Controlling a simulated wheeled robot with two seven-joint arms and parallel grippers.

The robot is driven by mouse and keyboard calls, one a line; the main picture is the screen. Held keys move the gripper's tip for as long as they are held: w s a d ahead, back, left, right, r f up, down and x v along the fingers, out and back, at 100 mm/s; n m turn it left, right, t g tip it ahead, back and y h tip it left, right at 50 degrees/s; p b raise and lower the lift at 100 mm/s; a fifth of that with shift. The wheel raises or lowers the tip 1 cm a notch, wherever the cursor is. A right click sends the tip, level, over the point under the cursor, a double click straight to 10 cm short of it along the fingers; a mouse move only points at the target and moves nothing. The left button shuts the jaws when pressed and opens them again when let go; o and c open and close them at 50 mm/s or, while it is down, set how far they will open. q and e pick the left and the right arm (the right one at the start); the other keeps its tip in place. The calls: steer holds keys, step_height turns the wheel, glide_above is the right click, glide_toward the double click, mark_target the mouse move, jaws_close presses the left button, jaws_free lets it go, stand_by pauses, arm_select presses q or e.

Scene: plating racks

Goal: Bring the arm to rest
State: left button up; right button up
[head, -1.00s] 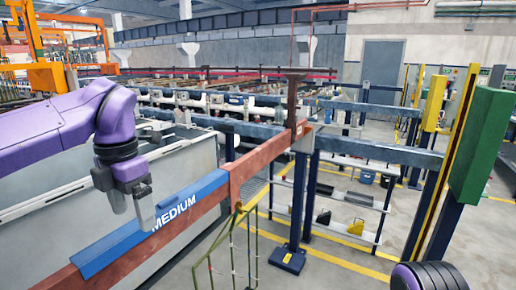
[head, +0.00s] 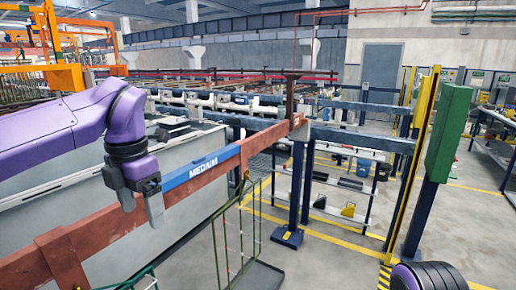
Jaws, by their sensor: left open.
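My left arm is purple and comes in from the left in the head view. My left gripper (head: 140,206) points down, its two grey fingers apart, with nothing seen between them. It shows in front of the red-brown beam (head: 110,222), close to the near end of the blue MEDIUM label (head: 203,168). I cannot tell whether the fingers touch the beam. A dark rounded part of my right arm shows at the bottom right, and its gripper is out of view.
A blue post (head: 297,190) stands at the beam's far end. A yellow-edged post with a green box (head: 449,133) stands at right. A low shelf (head: 338,208) stands behind.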

arm_select(q)
steer(key=w+a+f+m+t+y, duration=0.2)
steer(key=w+a+f+t+y, duration=0.4)
steer(key=w+f, duration=0.25)
steer(key=s+d+f+m+t+b, duration=0.1)
steer(key=s+f+m+t, duration=0.15)
steer(key=f+m, duration=0.75)
steer(key=s+d+f+m+t+b, duration=0.1)
steer(key=s+d+f+m, duration=0.15)
steer(key=f, duration=1.55)
steer(key=s+a+f+m+g+h+b, duration=0.1)
steer(key=s+f+m+g, duration=0.1)
steer(key=s+f, duration=0.4)
steer(key=s+a+f+m+g, duration=0.2)
steer(key=s+f+m, duration=0.2)
steer(key=s, duration=1)
steer(key=s+a+f+m+g+h+b, duration=0.1)
steer(key=s+a+f+m+g, duration=0.1)
steer(key=s+f, duration=0.8)
steer(key=shift+s+m+h+b, duration=0.2)
steer(key=shift+m+h+b, duration=0.1)
steer(key=shift+m, duration=0.25)
arm_select(e)
steer(key=f, duration=0.4)
steer(key=shift+w+d+f, duration=0.1)
steer(key=shift+w+f, duration=0.2)
steer(key=shift+f, duration=0.05)
arm_select(q)
steer(key=shift+a+g, duration=0.1)
steer(key=shift+g, duration=0.15)
